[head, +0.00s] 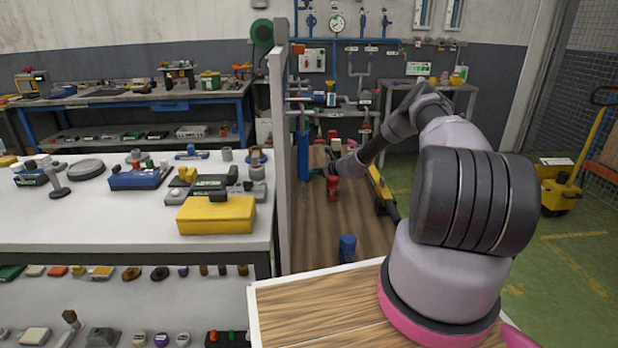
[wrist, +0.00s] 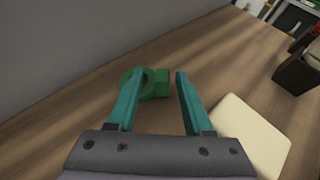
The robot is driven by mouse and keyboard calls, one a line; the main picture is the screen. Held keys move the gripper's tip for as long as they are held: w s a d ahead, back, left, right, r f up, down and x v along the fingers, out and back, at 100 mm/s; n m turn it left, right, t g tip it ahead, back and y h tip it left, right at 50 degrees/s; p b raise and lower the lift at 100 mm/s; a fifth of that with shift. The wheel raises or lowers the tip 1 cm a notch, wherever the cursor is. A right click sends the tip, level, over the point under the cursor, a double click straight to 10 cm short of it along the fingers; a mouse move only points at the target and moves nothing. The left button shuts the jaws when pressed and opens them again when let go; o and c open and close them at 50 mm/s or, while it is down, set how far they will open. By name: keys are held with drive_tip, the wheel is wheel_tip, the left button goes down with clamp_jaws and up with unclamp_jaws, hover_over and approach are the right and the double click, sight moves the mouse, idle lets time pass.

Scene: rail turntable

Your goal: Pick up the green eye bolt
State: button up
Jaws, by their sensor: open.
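The green eye bolt (wrist: 160,83) lies on the brown wooden surface in the wrist view, ahead of my gripper (wrist: 157,76). Its ring is partly hidden behind the left finger, and its blocky end shows between the two fingertips. My gripper's teal fingers are apart, with nothing gripped between them. I cannot tell how far above the bolt the fingertips are. In the head view my arm reaches over the wooden surface beyond the grey upright panel; I cannot make out the eye bolt there.
A cream block (wrist: 246,135) lies right of the fingers. A dark object (wrist: 298,72) stands farther right. A grey wall (wrist: 60,45) runs close on the left. In the head view a red object (head: 332,188) and a blue one (head: 347,247) stand on the wooden surface.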

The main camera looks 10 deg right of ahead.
clamp_jaws()
wheel_tip(320, 180, up, 10)
idle(0.6)
